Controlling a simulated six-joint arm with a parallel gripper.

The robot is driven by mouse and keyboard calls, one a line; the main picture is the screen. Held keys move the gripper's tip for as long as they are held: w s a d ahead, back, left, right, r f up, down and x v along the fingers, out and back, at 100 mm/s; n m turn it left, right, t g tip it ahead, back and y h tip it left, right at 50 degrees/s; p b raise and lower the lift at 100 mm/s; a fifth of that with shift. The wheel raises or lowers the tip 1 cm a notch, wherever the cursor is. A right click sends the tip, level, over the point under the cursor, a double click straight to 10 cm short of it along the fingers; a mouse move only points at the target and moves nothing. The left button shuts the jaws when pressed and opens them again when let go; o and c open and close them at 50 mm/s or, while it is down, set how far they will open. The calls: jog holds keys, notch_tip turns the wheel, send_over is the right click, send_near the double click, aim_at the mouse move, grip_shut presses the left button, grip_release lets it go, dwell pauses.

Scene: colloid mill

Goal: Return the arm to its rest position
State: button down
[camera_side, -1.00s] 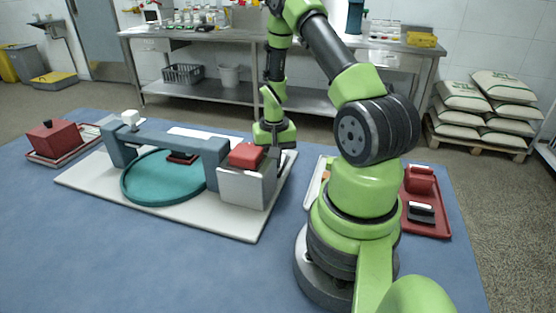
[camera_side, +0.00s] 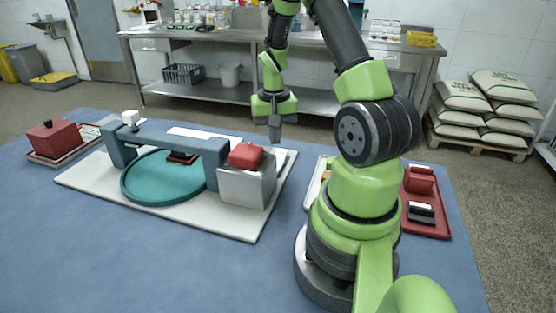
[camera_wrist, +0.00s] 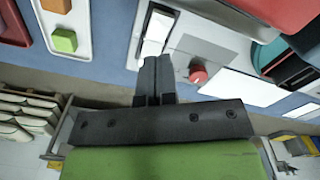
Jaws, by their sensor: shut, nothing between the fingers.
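My gripper (camera_side: 275,136) hangs fingers down in the side view, above and behind the right part of the white board (camera_side: 230,229), clear of everything. Its fingers (camera_wrist: 155,64) are together and empty in the wrist view. A silver box with a red block (camera_side: 246,155) on top stands at the right end of the grey bridge (camera_side: 165,139). A teal disc (camera_side: 150,182) lies under the bridge, with a small dark red piece on it. In the wrist view, a red knob (camera_wrist: 198,76) shows to the right of the fingertips.
A red tray (camera_side: 436,228) with red and black pieces lies right of my base. A white tray (camera_wrist: 43,21) holds a green cube (camera_wrist: 64,40) and an orange piece. A dark red box (camera_side: 54,139) sits at far left. A steel bench (camera_side: 200,36) stands behind. Air around my gripper is open.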

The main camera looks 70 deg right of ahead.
dwell(0.4)
jog(key=w+a+r+n+t, duration=0.3)
jog(key=a+r, duration=0.7)
jog(key=r, duration=0.3)
jog(key=s+a+r+n+t+y, duration=0.1)
jog(key=s+a+r+n+t, duration=0.1)
jog(key=s+a+r, duration=0.2)
jog(key=s+a+r+n+t+y, duration=0.1)
jog(key=s+a+r+n+t, duration=0.1)
jog(key=a, duration=0.8)
notch_tip(320, 180, up, 3)
jog(key=s+n, duration=0.1)
jog(key=s, duration=0.1)
jog(key=shift+s+f, duration=0.15)
jog(key=shift+s, duration=0.2)
